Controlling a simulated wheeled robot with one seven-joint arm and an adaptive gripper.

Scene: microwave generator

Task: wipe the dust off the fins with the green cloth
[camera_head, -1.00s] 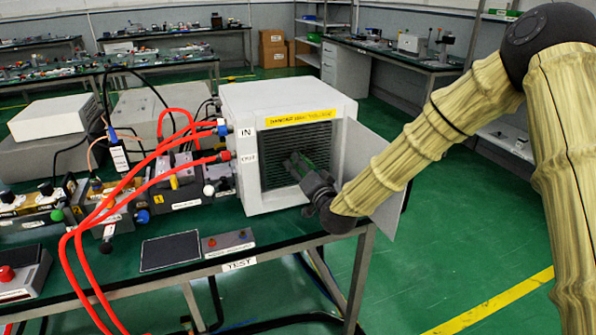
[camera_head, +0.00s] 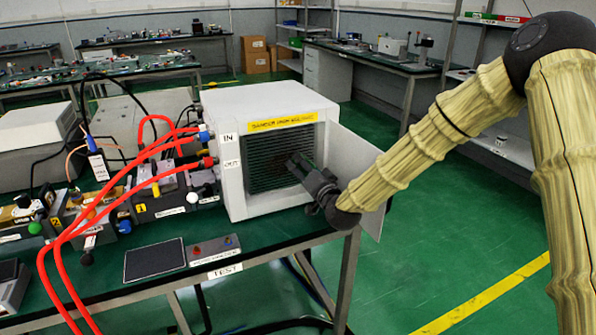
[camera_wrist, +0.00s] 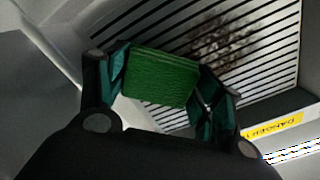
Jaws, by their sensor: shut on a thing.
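My gripper (camera_wrist: 160,88) is shut on the folded green cloth (camera_wrist: 160,76), which sits between its two fingers in the wrist view. The fins (camera_wrist: 240,45) are a panel of dark slots in a pale face just beyond the cloth. A brown-grey patch of dust (camera_wrist: 222,42) lies on them, up and right of the cloth. I cannot tell whether the cloth touches the fins. In the head view my gripper (camera_head: 303,168) reaches in front of the fins (camera_head: 268,160) on the white cabinet (camera_head: 235,165), at their right side. The cloth is hard to make out there.
An open door panel (camera_head: 352,160) stands at the cabinet's right, beside my wrist. A yellow warning label (camera_head: 283,122) is above the fins. Red hoses (camera_head: 110,185) run from the cabinet's left side. A black pad (camera_head: 154,260) and a small button box (camera_head: 214,249) lie on the bench in front.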

